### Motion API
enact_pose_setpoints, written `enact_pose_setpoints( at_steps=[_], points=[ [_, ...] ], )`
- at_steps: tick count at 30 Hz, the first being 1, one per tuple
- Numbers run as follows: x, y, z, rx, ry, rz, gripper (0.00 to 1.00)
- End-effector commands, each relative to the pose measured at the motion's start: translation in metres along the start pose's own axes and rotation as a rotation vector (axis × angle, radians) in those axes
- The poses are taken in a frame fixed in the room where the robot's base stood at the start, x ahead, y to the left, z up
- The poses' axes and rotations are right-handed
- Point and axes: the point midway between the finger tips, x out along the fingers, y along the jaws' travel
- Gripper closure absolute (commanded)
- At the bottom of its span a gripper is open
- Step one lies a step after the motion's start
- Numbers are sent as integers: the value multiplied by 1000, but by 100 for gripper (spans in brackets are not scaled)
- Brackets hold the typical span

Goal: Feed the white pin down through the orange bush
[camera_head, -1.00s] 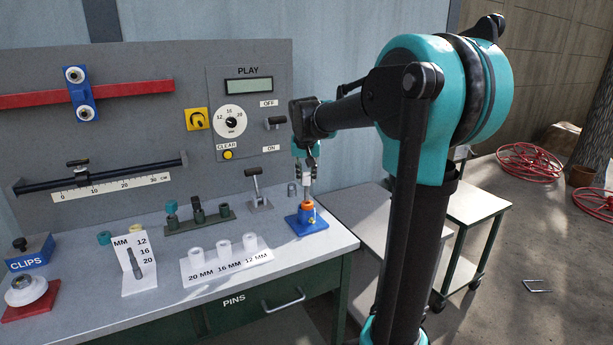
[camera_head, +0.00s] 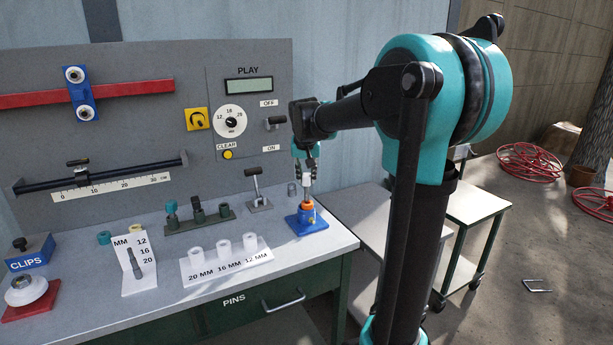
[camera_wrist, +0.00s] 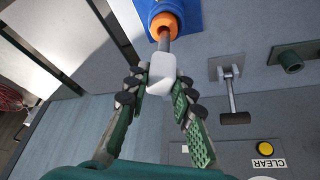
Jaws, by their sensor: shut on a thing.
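The white pin has a white head (camera_wrist: 162,70) and a grey shaft (camera_wrist: 165,43). My gripper (camera_wrist: 160,82) is shut on the white head in the wrist view; the head sits between the fingertips. The shaft runs from the head to the orange bush (camera_wrist: 166,22), and its far end is hidden at the bush. How deep it sits cannot be told. In the head view the orange bush (camera_head: 306,205) stands on a blue base on the bench, below my gripper (camera_head: 306,173), with the pin roughly upright between them.
A lever (camera_head: 256,190) stands left of the blue base (camera_head: 308,222). A white holder (camera_head: 226,266) with several white sleeves is nearer the front. The grey panel (camera_head: 100,130) rises behind. The bench's right edge is close to the base.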

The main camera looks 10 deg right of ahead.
Motion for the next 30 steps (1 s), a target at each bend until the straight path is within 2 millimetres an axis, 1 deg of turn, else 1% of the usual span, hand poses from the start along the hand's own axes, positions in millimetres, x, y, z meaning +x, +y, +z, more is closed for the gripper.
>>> enact_pose_setpoints(
  at_steps=[30],
  points=[
    [22,0,9,0,0,0,100]
  ],
)
